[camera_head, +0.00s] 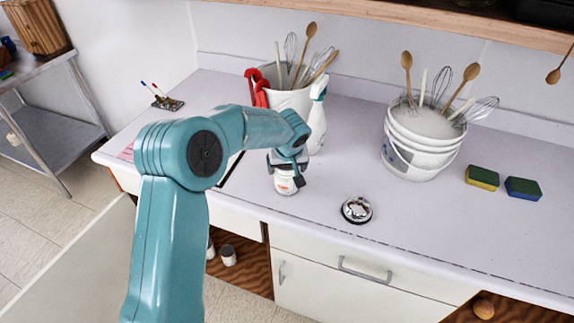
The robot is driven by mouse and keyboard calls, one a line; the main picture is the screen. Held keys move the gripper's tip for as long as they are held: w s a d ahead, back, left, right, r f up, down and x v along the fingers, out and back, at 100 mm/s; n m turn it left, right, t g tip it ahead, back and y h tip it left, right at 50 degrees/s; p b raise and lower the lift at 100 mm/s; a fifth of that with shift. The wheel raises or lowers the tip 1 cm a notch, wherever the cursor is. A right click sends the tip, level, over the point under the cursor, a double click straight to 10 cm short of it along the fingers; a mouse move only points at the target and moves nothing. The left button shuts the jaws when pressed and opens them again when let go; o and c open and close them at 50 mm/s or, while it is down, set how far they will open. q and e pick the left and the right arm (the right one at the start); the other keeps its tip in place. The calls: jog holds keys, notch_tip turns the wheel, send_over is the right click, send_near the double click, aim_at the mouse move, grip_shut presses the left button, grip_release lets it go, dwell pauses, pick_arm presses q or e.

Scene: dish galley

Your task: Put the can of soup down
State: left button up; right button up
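The can of soup (286,184) is small and white with a reddish mark on its label. It is upright over the front part of the white counter (330,205), left of a silver bell. My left gripper (288,167) reaches down onto it from above, and its dark fingers appear shut around the can's upper part. The gripper hides the can's top. The can's base looks at or very near the counter surface; I cannot tell whether it touches. My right gripper is not in view.
The silver bell (356,210) stands to the right. Behind are a white spray bottle (317,122), a utensil bucket (286,98) and stacked buckets (420,150). Two sponges (482,178) lie at right. The counter's front edge is close; bare counter lies between can and stacked buckets.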

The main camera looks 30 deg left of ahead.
pick_arm(q)
jog(key=shift+w+d, duration=0.1)
jog(key=shift+d, duration=0.05)
jog(key=shift+f+b, duration=0.2)
jog(key=shift+b, duration=0.15)
jog(key=o, duration=1.3)
jog(key=shift+c, duration=0.2)
jog(key=shift+r+p, duration=0.2)
jog(key=shift+p, duration=0.1)
jog(key=shift+r, duration=0.25)
jog(key=b+v, duration=0.1)
jog(key=v, duration=1)
jog(key=shift+s+r+b, duration=0.2)
jog(key=shift+s+b, duration=0.05)
jog(key=shift+b, duration=0.1)
jog(key=shift+d, duration=0.15)
